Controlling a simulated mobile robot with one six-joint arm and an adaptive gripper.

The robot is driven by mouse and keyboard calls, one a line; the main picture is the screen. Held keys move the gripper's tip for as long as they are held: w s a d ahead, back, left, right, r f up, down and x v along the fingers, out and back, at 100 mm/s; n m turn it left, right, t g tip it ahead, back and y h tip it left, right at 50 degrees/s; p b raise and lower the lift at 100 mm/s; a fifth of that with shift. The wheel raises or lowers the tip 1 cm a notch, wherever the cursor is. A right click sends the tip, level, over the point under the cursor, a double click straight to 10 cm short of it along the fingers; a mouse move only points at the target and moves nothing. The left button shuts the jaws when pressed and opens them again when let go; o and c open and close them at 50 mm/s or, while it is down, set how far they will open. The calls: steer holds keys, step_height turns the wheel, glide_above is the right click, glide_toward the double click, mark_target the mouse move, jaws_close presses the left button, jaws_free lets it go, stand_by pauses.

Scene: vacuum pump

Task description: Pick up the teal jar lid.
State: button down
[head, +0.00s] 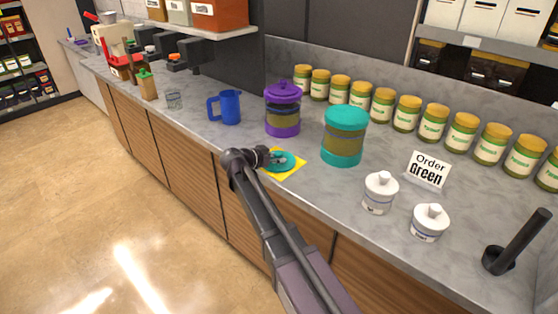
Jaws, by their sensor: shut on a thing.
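The teal jar lid (285,161) is a small round piece over a yellow square (297,168) near the front of the grey counter. My gripper (275,158) is at the lid's left side and is shut on it. The fingers are small and partly hidden by my wrist. I cannot tell whether the lid touches the yellow square or is just above it. A teal jar (343,141) with a wide teal top stands behind and to the right.
A purple jar (282,110) stands close behind my gripper, and a blue jug (226,107) is to the left. Two white jars (380,192) and an "Order Green" sign (429,168) stand to the right. Several yellow-lidded jars (407,113) line the back.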

mark_target(277, 153)
steer(key=shift+r, duration=0.15)
step_height(277, 153, up, 3)
steer(key=p, duration=0.3)
steer(key=s+r+p, duration=0.1)
steer(key=s+p, duration=0.1)
steer(key=s, duration=1.4)
steer(key=shift+d+r, duration=0.25)
steer(key=shift+r, duration=0.05)
